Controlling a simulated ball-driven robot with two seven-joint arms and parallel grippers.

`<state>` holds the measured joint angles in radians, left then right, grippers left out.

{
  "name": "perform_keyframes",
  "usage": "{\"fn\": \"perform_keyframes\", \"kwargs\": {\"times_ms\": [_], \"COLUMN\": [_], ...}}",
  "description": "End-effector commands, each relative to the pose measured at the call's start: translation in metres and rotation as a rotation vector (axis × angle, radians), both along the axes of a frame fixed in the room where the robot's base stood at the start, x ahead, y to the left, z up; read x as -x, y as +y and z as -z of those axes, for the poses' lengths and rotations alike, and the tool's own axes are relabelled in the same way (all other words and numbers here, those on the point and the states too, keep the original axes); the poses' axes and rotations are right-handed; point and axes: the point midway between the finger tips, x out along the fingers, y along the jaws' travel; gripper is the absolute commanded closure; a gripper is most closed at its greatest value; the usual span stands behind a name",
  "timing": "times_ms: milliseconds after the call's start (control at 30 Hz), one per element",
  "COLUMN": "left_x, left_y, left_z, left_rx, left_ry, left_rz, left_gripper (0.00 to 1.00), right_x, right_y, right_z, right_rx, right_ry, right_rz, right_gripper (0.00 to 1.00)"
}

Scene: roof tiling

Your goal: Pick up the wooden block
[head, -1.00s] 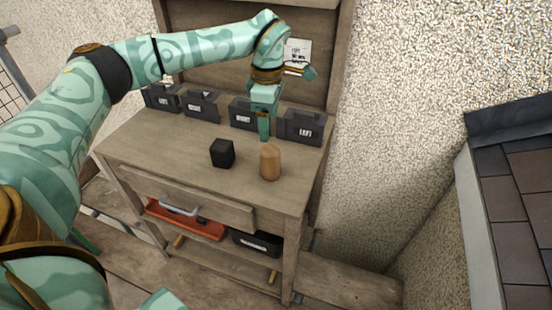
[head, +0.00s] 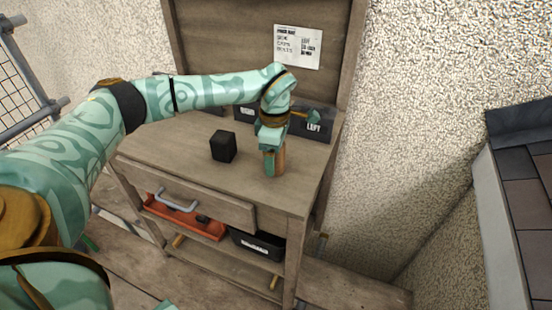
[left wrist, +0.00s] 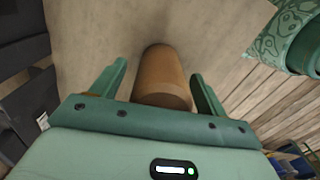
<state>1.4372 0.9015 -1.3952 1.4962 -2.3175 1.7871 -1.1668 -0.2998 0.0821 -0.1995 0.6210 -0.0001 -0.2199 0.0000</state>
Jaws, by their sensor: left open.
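The wooden block (head: 279,163) is a brown, rounded upright piece on the workbench top, near its right front. My left gripper (head: 271,160) is right at the block in the head view and hides much of it. In the left wrist view the block (left wrist: 163,78) stands between the two open fingers of my left gripper (left wrist: 161,82). A gap shows on the left side; the right finger is close to the block, and I cannot tell if they touch.
A black cube (head: 223,146) stands on the workbench (head: 185,155) to the left of the block. Dark boxes, one marked LEFT (head: 312,124), stand along the back. A drawer (head: 185,192) and a red tray (head: 190,220) are below. A tiled roof (head: 525,200) lies at far right.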

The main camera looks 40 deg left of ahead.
Motion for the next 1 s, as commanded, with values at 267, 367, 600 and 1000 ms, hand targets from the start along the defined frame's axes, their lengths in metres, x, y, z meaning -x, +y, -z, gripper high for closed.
{"fn": "perform_keyframes", "kwargs": {"times_ms": [267, 367, 600, 1000], "left_x": [0.0, 0.0, 0.0, 0.0], "left_y": [0.0, 0.0, 0.0, -0.028], "left_z": [-0.002, -0.002, -0.005, -0.074], "left_rx": [0.001, 0.0, 0.0, 0.002], "left_ry": [-0.001, -0.002, -0.002, -0.009], "left_rz": [-0.001, -0.001, -0.001, 0.004], "left_gripper": [0.76, 0.78, 0.78, 0.78], "right_x": [0.0, 0.0, -0.001, -0.014], "right_y": [0.0, 0.001, 0.003, 0.003], "right_z": [-0.001, -0.001, -0.002, -0.034], "right_rx": [0.0, 0.0, -0.003, -0.004], "right_ry": [-0.001, -0.001, -0.002, -0.034], "right_rz": [0.001, 0.001, 0.002, 0.001], "right_gripper": [0.64, 0.64, 0.64, 0.64]}}
